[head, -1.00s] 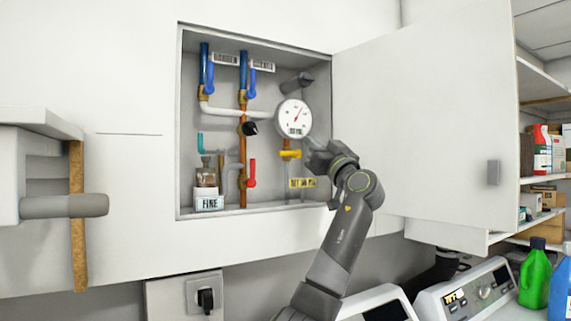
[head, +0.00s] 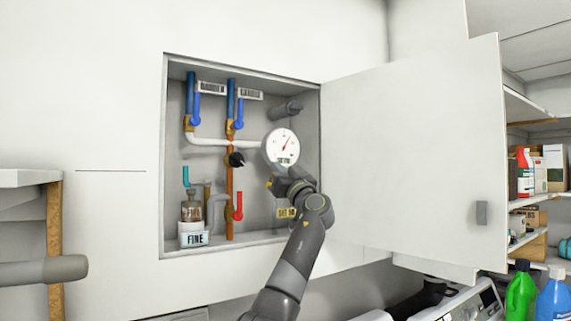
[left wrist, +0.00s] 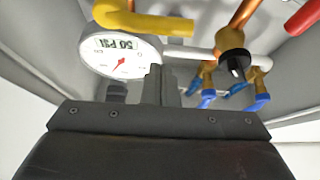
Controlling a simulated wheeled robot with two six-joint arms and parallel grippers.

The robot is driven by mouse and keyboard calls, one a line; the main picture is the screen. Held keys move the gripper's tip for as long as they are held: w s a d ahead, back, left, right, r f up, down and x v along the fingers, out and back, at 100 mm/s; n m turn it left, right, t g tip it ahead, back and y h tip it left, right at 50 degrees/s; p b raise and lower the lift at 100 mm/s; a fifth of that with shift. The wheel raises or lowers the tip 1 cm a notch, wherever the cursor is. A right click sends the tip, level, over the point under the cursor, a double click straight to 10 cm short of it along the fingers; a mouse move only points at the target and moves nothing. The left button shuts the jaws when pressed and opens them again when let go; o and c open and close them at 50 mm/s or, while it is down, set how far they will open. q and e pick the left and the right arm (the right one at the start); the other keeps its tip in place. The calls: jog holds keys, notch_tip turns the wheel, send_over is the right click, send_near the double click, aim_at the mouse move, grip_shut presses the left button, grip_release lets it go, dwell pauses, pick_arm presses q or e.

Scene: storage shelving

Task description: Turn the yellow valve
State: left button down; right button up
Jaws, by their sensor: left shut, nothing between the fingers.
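The yellow valve (head: 269,183) is inside the open wall cabinet, just below the white round gauge (head: 281,147). In the head view my left gripper (head: 279,181) covers most of it. In the left wrist view the yellow valve handle (left wrist: 150,23) runs across the top, in front of the gauge (left wrist: 122,60). My left gripper's fingers (left wrist: 162,85) are shut with nothing between them, pointing toward the pipes. They appear apart from the handle in the wrist view. My right gripper is in neither view.
The cabinet also holds blue valves (head: 196,108), a red valve (head: 239,206), a black knob (head: 236,159) and a copper pipe (head: 229,185). Its white door (head: 410,150) stands open at right. Shelves and bottles (head: 520,293) are farther right.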

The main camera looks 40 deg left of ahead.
pick_arm(q)
jog(key=f, duration=0.2)
jog(key=f+p, duration=0.1)
jog(key=shift+w+a+f, duration=0.15)
jog(key=shift+a+f, duration=0.05)
jog(key=shift+a, duration=0.05)
